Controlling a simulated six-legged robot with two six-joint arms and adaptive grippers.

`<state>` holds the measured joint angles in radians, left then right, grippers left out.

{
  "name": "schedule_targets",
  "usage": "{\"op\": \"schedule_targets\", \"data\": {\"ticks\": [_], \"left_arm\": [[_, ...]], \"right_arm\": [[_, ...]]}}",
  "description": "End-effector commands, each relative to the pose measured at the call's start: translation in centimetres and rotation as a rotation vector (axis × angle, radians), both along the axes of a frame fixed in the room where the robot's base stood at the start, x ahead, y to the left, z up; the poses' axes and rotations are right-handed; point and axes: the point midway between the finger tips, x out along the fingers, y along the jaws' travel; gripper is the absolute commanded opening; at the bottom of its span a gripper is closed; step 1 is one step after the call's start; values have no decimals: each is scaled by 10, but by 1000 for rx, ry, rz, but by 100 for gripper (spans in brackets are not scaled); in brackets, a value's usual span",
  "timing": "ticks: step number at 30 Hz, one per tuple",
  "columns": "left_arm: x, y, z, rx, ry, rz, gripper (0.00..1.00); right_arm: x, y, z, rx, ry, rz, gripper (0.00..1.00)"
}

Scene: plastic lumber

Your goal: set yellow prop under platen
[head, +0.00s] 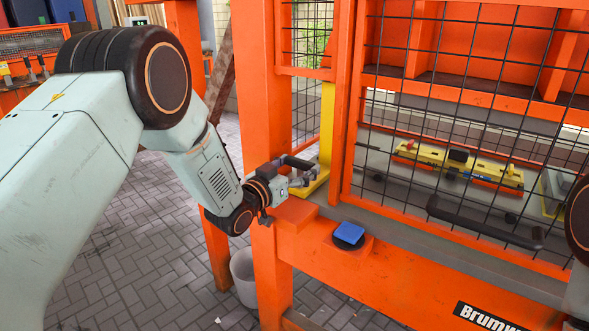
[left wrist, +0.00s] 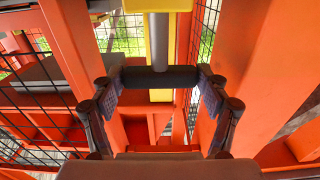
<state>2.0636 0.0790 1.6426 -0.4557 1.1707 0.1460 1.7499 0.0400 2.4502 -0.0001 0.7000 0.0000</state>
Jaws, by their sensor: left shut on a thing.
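The yellow prop (head: 327,120) stands upright beside the left post of the orange press, with its yellow foot (head: 316,184) low down by the bed's edge. My left gripper (head: 297,176) is shut on the prop's black handle (head: 298,161). In the left wrist view the handle (left wrist: 160,77) lies across between the two fingers, with the yellow prop (left wrist: 181,45) behind it. I cannot clearly tell the platen from the orange press frame (head: 480,45) above. The prop's top is partly hidden by the frame. My right gripper is not in view.
A mesh guard with a black bar handle (head: 485,224) covers the press front. A blue button (head: 348,233) sits on the front beam. A bucket (head: 243,277) stands on the paved floor.

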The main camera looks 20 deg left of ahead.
Motion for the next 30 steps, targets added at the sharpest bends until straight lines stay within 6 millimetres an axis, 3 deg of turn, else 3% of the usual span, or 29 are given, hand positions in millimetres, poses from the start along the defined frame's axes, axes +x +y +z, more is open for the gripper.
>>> {"op": "schedule_targets", "data": {"ticks": [1,2,9,22,30], "left_arm": [[2,0,5,-2,-11,1,18],[2,0,5,-2,-11,1,76],[2,0,4,-1,-7,0,96],[-2,1,2,-2,-3,1,98],[-36,15,2,-4,-2,4,98]], "right_arm": [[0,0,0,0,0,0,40],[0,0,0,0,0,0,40],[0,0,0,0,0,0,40],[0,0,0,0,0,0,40],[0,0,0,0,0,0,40]]}}
